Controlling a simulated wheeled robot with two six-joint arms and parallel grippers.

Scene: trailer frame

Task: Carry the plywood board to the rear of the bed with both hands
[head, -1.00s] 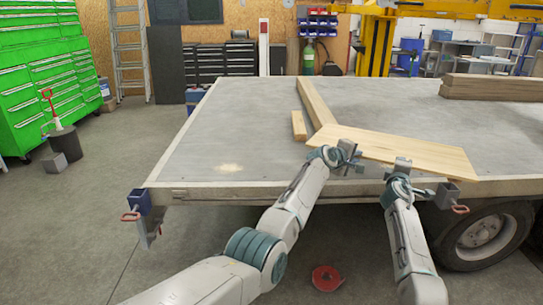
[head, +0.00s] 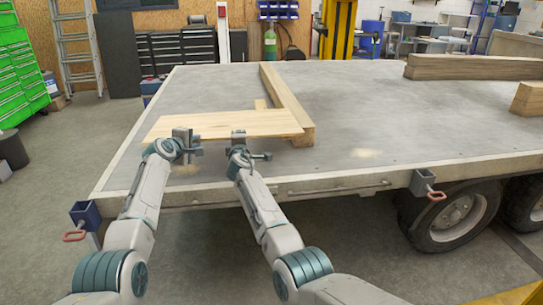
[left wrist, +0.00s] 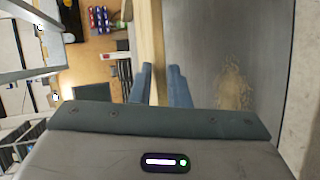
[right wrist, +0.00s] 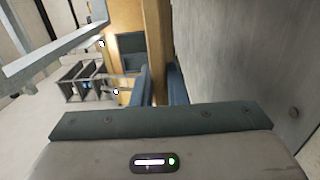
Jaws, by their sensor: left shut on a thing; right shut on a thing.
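The pale plywood board (head: 235,122) is over the left part of the grey trailer bed (head: 365,115), near its front edge, with its right end in front of the long timber beam. My left gripper (head: 185,147) is shut on the board's near edge towards its left end. My right gripper (head: 239,146) is shut on the same edge, right of the middle. The board shows between the fingers in the left wrist view (left wrist: 151,40) and right wrist view (right wrist: 157,45). I cannot tell whether it touches the bed.
The long timber beam (head: 287,103) lies on the bed, with a short wood piece (head: 261,103) beside it, partly hidden by the board. Stacked timber (head: 460,67) lies at the far right. Metal brackets with red handles (head: 424,184) stick out from the near edge. The bed's middle right is clear.

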